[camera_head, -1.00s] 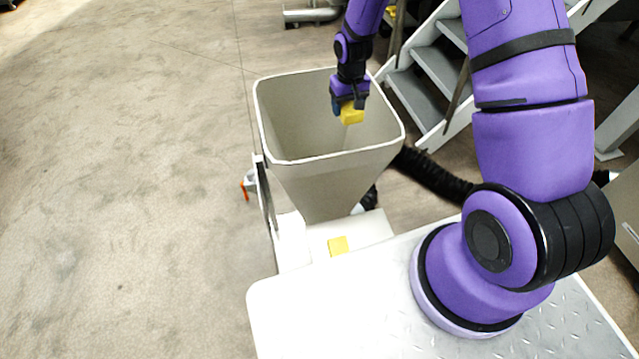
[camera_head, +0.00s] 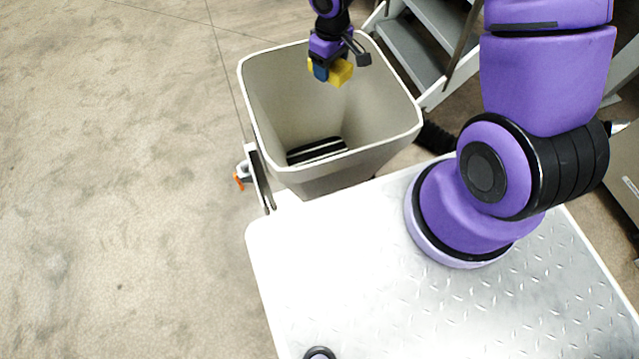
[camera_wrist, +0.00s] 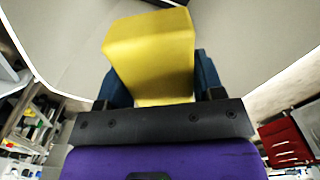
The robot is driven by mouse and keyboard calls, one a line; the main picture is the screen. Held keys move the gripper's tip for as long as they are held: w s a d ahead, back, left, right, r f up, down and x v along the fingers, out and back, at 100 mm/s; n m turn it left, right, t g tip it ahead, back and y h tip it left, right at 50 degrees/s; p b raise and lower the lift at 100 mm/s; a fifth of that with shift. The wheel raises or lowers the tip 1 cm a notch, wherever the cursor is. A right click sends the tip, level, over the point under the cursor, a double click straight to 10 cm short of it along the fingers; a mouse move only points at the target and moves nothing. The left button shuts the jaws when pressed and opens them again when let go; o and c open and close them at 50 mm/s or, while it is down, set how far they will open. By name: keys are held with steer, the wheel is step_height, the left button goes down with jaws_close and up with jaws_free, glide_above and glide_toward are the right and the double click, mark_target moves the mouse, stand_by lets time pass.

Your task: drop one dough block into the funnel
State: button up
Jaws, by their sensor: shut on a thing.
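The yellow dough block (camera_head: 341,73) is held between the blue fingertips of my gripper (camera_head: 330,70). It hangs over the open mouth of the large beige funnel (camera_head: 270,100), toward its far side. In the wrist view the dough block (camera_wrist: 152,52) stands out beyond the jaws (camera_wrist: 160,85), with a finger on each side. The funnel's inner wall (camera_wrist: 65,45) shows beyond the block. A dark slot with pale bars (camera_head: 316,150) shows at the bottom of the funnel.
A metal stair (camera_head: 411,50) stands close behind and right of the funnel. An orange-tipped fitting (camera_head: 241,176) sticks out at the funnel's left side. Open concrete floor (camera_head: 110,180) lies to the left.

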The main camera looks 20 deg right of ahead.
steer(key=shift+f, duration=2)
steer(key=o, duration=1.2)
steer(key=shift+c, duration=0.2)
step_height(320, 180, up, 11)
steer(key=shift+f, duration=0.1)
